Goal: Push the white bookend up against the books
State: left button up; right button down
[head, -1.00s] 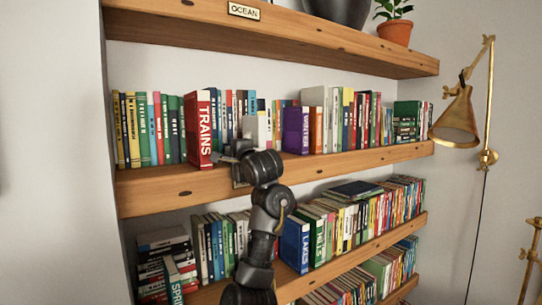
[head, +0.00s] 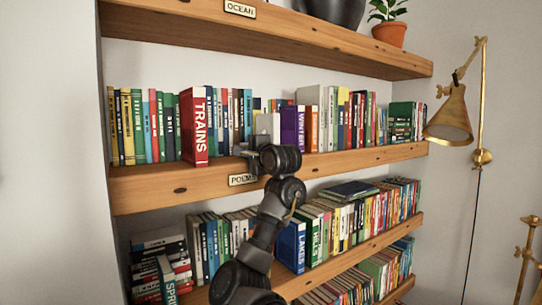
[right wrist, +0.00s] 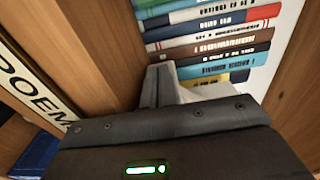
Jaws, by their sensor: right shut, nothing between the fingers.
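The white bookend (head: 268,124) stands upright on the middle shelf, left of the purple WINTER book (head: 292,129). In the head view its right edge meets the purple book's outline; whether they touch I cannot tell. My right gripper (head: 246,151) is shut and empty at the bookend's lower left, by the shelf front. In the right wrist view a gripper finger (right wrist: 159,86) lies beside a pale piece, likely the bookend (right wrist: 206,91), mostly hidden by the gripper body. Contact is unclear. My left gripper is not in view.
Several books stand right of WINTER. The POEMS label (head: 242,180) is on the middle shelf's front edge (head: 150,190). The shelf above (head: 200,35) limits height. A brass lamp (head: 452,118) hangs at right.

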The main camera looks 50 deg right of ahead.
jog(key=shift+s+d+b, duration=0.2)
jog(key=shift+d, duration=0.5)
jog(key=shift+s+d+b, duration=0.2)
jog(key=shift+s+d, duration=0.05)
jog(key=shift+d, duration=0.4)
jog(key=shift+s+d+b, duration=0.2)
jog(key=shift+d, duration=0.5)
jog(key=shift+s+d, duration=0.25)
jog(key=shift+d, duration=0.5)
jog(key=shift+s+d, duration=0.2)
jog(key=shift+d, duration=0.5)
jog(key=shift+d+b, duration=0.15)
jog(key=shift+b, duration=0.15)
jog(key=shift+s+d+f, duration=0.1)
jog(key=shift+s+d, duration=0.2)
jog(key=shift+d, duration=0.45)
jog(key=shift+s+d, duration=0.1)
jog(key=shift+d, duration=0.2)
jog(key=shift+s+d, duration=0.25)
jog(key=shift+d, duration=0.65)
jog(key=shift+f+b, duration=0.15)
jog(key=shift+b, duration=0.3)
